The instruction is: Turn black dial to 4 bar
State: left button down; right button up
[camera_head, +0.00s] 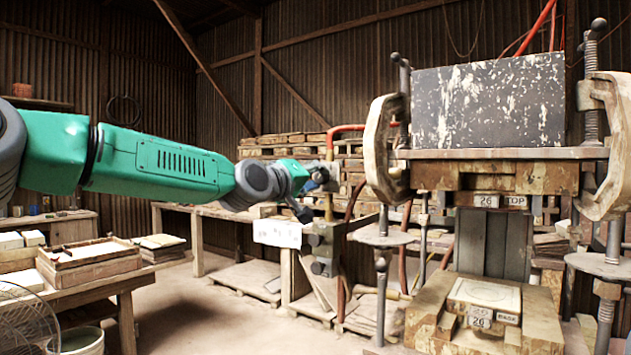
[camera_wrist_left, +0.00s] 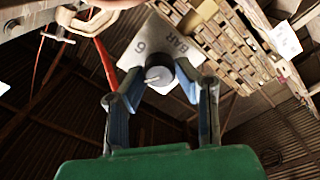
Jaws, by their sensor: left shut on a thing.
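My left arm reaches in from the left in the head view, and its gripper (camera_head: 318,184) is at the press's pipework. In the left wrist view the two blue fingers of this gripper (camera_wrist_left: 158,80) are shut on the dark round dial (camera_wrist_left: 158,76), one finger on each side. A pale pointer line shows on the dial face. A grey plate (camera_wrist_left: 150,42) behind the dial carries the marks "6" and "BAR"; other marks are hidden or cannot be read. In the head view I cannot make out the dial clearly. My right gripper is not in view.
The tile press (camera_head: 485,170) with its clamps stands at the right. A metal valve block (camera_head: 325,248) and a white sign (camera_head: 277,233) are just below the gripper. Red hoses (camera_head: 345,128) run close by. A wooden bench (camera_head: 90,272) with trays stands at the left.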

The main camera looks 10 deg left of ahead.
pick_arm(q)
jog(key=shift+d+f, duration=0.15)
jog(key=shift+f, duration=0.4)
jog(key=c, duration=1.2)
grip_release()
jog(key=shift+w+r, duration=0.1)
jog(key=shift+s+r, duration=0.2)
jog(key=shift+s, duration=0.1)
jog(key=v, duration=1.1)
jog(key=shift+a+f, duration=0.2)
jog(key=shift+a, duration=0.05)
jog(key=shift+s, duration=0.1)
